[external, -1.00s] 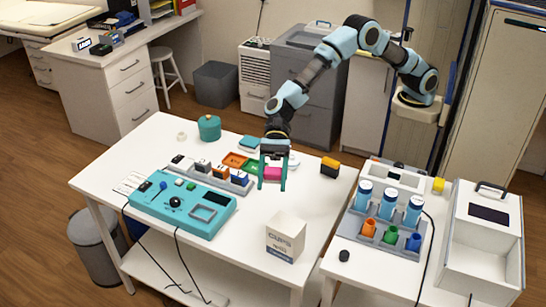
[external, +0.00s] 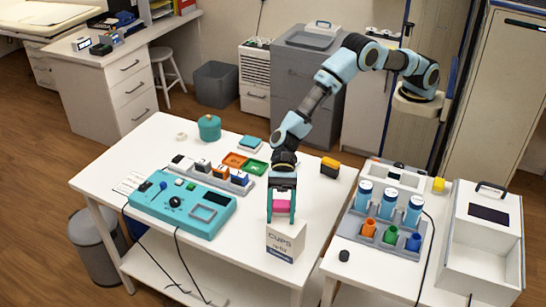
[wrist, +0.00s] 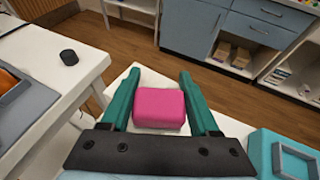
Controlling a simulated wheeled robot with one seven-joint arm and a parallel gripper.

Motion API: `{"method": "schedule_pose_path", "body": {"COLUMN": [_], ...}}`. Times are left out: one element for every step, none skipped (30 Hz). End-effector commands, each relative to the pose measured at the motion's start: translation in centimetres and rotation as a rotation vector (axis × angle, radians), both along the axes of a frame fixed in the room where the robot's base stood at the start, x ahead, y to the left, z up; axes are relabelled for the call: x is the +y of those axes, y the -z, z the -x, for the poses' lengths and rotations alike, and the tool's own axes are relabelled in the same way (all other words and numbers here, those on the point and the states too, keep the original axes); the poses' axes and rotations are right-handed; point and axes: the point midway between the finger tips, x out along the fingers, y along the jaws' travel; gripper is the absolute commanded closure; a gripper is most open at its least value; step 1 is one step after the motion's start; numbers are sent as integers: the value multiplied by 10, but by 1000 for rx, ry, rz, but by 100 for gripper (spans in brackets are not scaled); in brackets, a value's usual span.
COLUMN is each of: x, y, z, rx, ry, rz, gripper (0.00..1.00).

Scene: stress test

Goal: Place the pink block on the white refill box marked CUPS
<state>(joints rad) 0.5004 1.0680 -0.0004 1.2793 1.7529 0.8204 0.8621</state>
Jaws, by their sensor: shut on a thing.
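My gripper (external: 281,218) is shut on the pink block (external: 282,206). In the wrist view the pink block (wrist: 159,108) sits between the two teal fingers. The white refill box marked CUPS (external: 285,243) stands upright near the front edge of the table. In the external view the block and fingertips are over the top of the box, with the fingertips overlapping its upper edge. I cannot tell whether the block touches the box. The box is not clearly made out in the wrist view.
A teal control unit (external: 181,208) lies left of the box, with a grey rack (external: 208,176) behind it. Orange and green trays (external: 234,160) and a black-and-yellow block (external: 329,167) are farther back. A side table with bottles (external: 388,205) stands right. Table around the box is clear.

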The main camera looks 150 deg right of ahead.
Motion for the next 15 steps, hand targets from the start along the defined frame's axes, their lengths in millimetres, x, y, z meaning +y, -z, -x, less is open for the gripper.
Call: {"method": "schedule_pose_path", "body": {"x": [0, 0, 0, 0, 0, 0, 0, 0, 0, 0, 0, 0, 0, 0, 0], "y": [1, 1, 1, 1, 1, 1, 2, 2, 3, 5, 6, 5, 4, 4, 4], "z": [0, 0, 0, 0, 0, 0, 0, 0, 0, 0, 0, 0, 0, 0, 0], "rx": [-1, -1, -2, -2, -2, -2, -2, -2, -2, -1, -1, -1, -1, -1, -1], "ry": [-1, -1, 0, 0, 0, 0, 0, 0, 0, 1, 1, 1, 1, 1, 1], "rz": [-1, 0, 0, 0, 0, 0, 0, 0, 0, 1, 1, 1, 1, 1, 1], "gripper": [92, 92, 92, 92, 92, 92, 92, 92, 92, 92, 92, 36, 33, 29, 25]}}
